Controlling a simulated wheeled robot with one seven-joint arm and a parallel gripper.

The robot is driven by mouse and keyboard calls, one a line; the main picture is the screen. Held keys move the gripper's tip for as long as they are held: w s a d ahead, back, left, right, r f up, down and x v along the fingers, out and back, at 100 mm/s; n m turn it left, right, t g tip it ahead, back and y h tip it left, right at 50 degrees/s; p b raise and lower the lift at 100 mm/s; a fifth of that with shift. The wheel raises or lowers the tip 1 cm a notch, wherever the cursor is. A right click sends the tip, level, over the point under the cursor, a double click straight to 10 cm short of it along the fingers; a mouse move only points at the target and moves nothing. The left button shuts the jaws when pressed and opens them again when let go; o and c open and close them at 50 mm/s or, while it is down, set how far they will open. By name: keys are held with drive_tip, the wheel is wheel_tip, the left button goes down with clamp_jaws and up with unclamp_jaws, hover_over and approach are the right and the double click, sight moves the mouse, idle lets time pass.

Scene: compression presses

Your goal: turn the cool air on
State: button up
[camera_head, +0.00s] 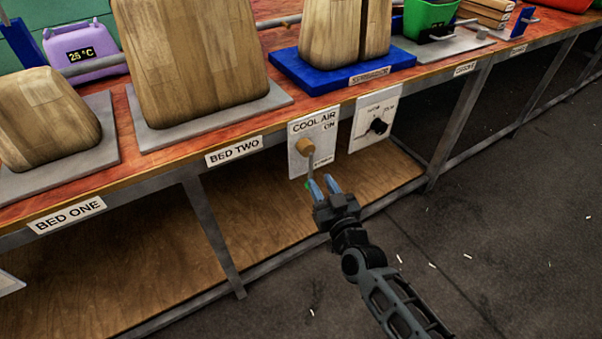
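The white COOL AIR panel (325,146) hangs on the bench front, with ON marked near its top and a small unreadable label near its bottom. A tan round knob (305,146) sits on its left part. A thin grey lever (310,168) points down from the knob, away from the ON mark, toward a small green spot. My gripper (323,184) is just below and in front of the panel, its two blue fingertips apart with nothing seen between them. The fingertips are close to the lever's lower end; I cannot tell whether they touch it.
The bench edge carries BED ONE (67,215) and BED TWO (234,151) labels. A metal leg (213,235) and wooden lower shelf (120,275) are below. Dark floor (500,230) is open at right.

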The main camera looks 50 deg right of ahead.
sight(312, 167)
drive_tip(key=x, duration=0.7)
drive_tip(key=shift+w+d+b, duration=0.15)
drive_tip(key=shift+w+b, duration=0.15)
drive_tip(key=shift+b, duration=0.05)
clamp_jaws()
